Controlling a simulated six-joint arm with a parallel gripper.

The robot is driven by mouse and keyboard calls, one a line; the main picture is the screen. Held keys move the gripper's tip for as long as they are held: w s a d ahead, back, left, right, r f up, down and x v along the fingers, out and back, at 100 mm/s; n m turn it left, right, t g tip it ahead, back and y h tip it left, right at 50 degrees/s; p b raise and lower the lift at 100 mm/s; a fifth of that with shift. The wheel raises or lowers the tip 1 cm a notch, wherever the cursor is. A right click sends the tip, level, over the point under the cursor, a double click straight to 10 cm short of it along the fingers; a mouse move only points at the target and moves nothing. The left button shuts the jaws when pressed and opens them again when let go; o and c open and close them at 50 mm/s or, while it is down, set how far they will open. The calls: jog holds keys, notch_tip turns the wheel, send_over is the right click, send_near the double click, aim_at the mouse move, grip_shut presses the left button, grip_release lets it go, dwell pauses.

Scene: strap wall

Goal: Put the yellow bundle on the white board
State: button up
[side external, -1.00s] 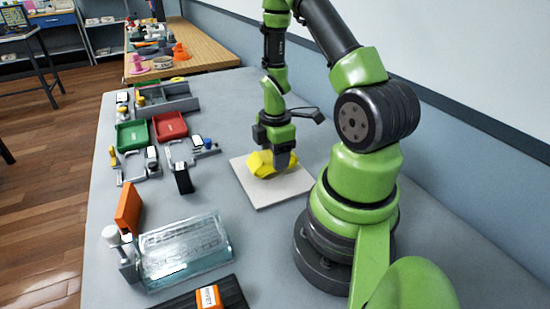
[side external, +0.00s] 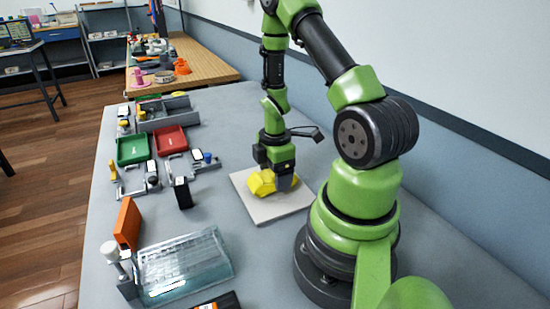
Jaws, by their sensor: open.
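The yellow bundle (side external: 261,184) lies on the white board (side external: 262,211), toward the board's far half. My gripper (side external: 278,184) points down at the bundle, with its dark fingers low over the board. The jaws are open, and a finger shows in front of the bundle's right part. The far finger and part of the bundle are hidden. I cannot tell whether the fingers touch the bundle.
Green (side external: 132,151) and red (side external: 171,140) trays and small fixtures stand left of the board. A black block (side external: 183,192), an orange block (side external: 127,223) and a clear box (side external: 185,265) are nearer the camera. Bare table lies between them and the board.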

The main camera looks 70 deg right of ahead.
notch_tip(320, 180, up, 12)
jog(key=w+a+r+m+t, duration=0.2)
jog(key=a+r+m+t, duration=0.3)
jog(key=a+r, duration=0.45)
jog(key=s+a+r+m+t+y, duration=0.2)
jog(key=s+a+r+m, duration=0.3)
jog(key=a+r+m, duration=0.2)
jog(key=a+m, duration=0.1)
jog(key=a, duration=0.1)
jog(key=shift+s+a, duration=0.4)
